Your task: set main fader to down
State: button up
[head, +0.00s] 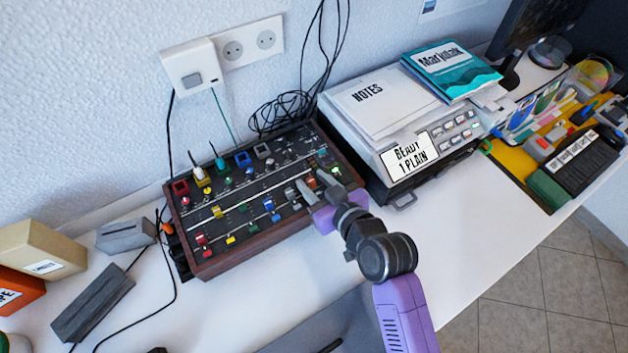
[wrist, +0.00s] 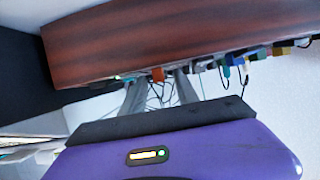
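The mixer (head: 238,262) is a black panel in a wooden case on the white desk, with several coloured knobs and fader caps. My gripper (head: 314,188) is over its right end, reaching in from the front right. Its two fingers are apart, with an orange cap (head: 311,182) between or just beside them. In the wrist view the mixer's wooden side (wrist: 150,45) fills the top, and the orange cap (wrist: 157,75) shows between the open fingers (wrist: 158,95). I cannot tell whether either finger touches it. No readable label marks the main fader.
A grey box with notes (head: 370,104) and a sign (head: 409,156) stands close right of my gripper. Black cables (head: 285,110) run up the wall behind the mixer. Grey blocks (head: 92,303) lie to the left. The desk front right of the mixer is clear.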

jog(key=v, duration=0.7)
jog(key=shift+s+d, duration=0.2)
jog(key=shift+s, duration=0.1)
jog(key=shift+r, duration=0.1)
dwell(0.4)
